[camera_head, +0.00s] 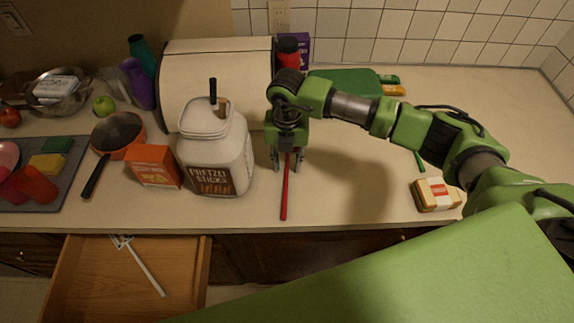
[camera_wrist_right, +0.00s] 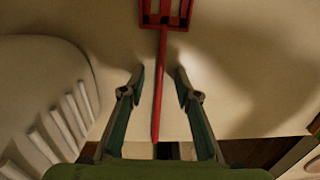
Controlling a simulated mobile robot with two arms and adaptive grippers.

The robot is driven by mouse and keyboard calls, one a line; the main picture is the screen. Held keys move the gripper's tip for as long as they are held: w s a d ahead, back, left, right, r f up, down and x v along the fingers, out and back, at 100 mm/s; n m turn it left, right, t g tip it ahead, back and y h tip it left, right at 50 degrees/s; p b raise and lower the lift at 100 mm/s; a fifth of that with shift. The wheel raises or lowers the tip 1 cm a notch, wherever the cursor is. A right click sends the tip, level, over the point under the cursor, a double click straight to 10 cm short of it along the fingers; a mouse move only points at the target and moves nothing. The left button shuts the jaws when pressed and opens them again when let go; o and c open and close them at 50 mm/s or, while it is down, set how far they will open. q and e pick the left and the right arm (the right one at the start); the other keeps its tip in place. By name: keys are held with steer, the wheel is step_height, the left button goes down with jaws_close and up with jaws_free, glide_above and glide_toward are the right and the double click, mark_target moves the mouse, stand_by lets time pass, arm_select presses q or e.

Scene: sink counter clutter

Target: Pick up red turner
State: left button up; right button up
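The red turner (camera_head: 285,195) lies on the counter, its handle pointing toward the front edge. In the right wrist view its slotted red head (camera_wrist_right: 165,12) is at the top and the handle runs down between the fingers. My right gripper (camera_head: 287,164) is over the handle with its fingers pointing down. In the wrist view the right gripper (camera_wrist_right: 160,80) is open, one finger on each side of the handle, with gaps showing on both sides. In the head view the gripper hides the turner's head. My left gripper is not in view.
A pretzel jar (camera_head: 214,150) stands close left of the gripper, with a bread box (camera_head: 215,60) behind. An orange box (camera_head: 153,166) and a pan (camera_head: 118,132) are further left. An open drawer (camera_head: 190,270) juts out below.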

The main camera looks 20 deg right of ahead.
jaws_close()
steer(key=shift+r, duration=0.15)
